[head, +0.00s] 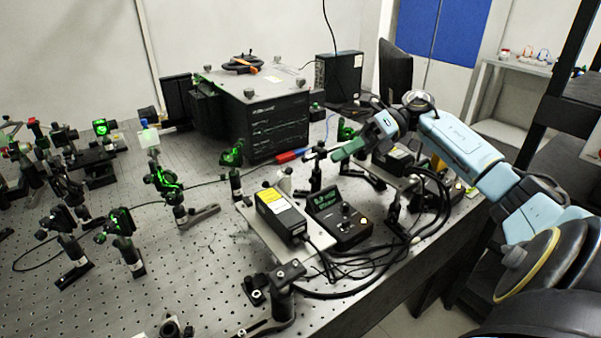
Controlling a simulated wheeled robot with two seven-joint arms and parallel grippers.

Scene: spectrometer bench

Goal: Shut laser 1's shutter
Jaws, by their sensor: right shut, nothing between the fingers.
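My right arm comes in from the right, and its gripper (343,151) is shut and empty, tinted green, at a post-mounted part (317,165) in front of the rear laser box (393,161). I cannot tell whether the fingertips touch that part. A second black laser box (281,214) with a yellow label sits on a plate nearer to me. I cannot read which box is laser 1, and no shutter can be made out clearly. Green light shows on several optics, such as the mount (233,154). My left gripper is not in view.
A controller (339,220) with a lit green display and loose cables stand beside the near laser box. A large black instrument (262,110) stands behind. Several post-mounted optics crowd the left of the perforated bench (195,262).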

